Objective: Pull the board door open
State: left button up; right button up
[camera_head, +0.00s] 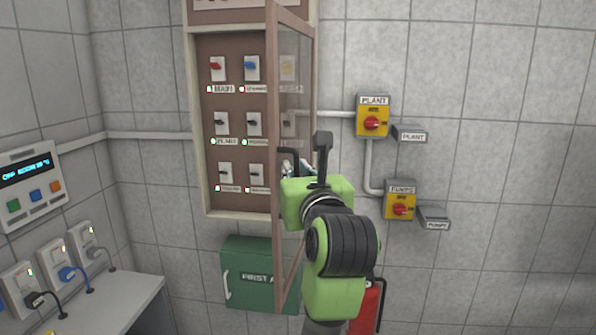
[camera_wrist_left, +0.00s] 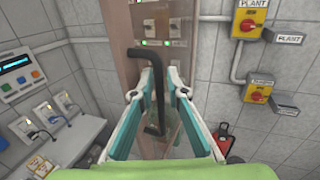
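The board door (camera_head: 297,110) is a brown frame with a clear pane. It stands swung well out from the board (camera_head: 235,105), seen nearly edge-on. Its black bracket handle (camera_wrist_left: 157,100) runs between the teal fingers of my left gripper (camera_wrist_left: 165,72) in the left wrist view. The fingertips close in around the handle's bar. In the head view, my green left gripper (camera_head: 300,165) is at the door's face, and its body partly hides the handle (camera_head: 284,160). My right gripper is not in view.
Yellow PLANT (camera_head: 373,116) and PUMPS (camera_head: 400,200) switch boxes are on the wall right of the door. A green first aid box (camera_head: 250,278) is below the board. A red extinguisher (camera_head: 368,303) stands low right. A shelf (camera_head: 105,308) with sockets above it is at left.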

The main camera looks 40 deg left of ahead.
pick_arm(q)
jog(key=shift+d, duration=0.1)
jog(key=v, duration=0.7)
jog(key=shift+d, duration=0.2)
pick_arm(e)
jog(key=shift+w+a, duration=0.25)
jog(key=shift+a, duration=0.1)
pick_arm(q)
jog(key=shift+s, duration=0.1)
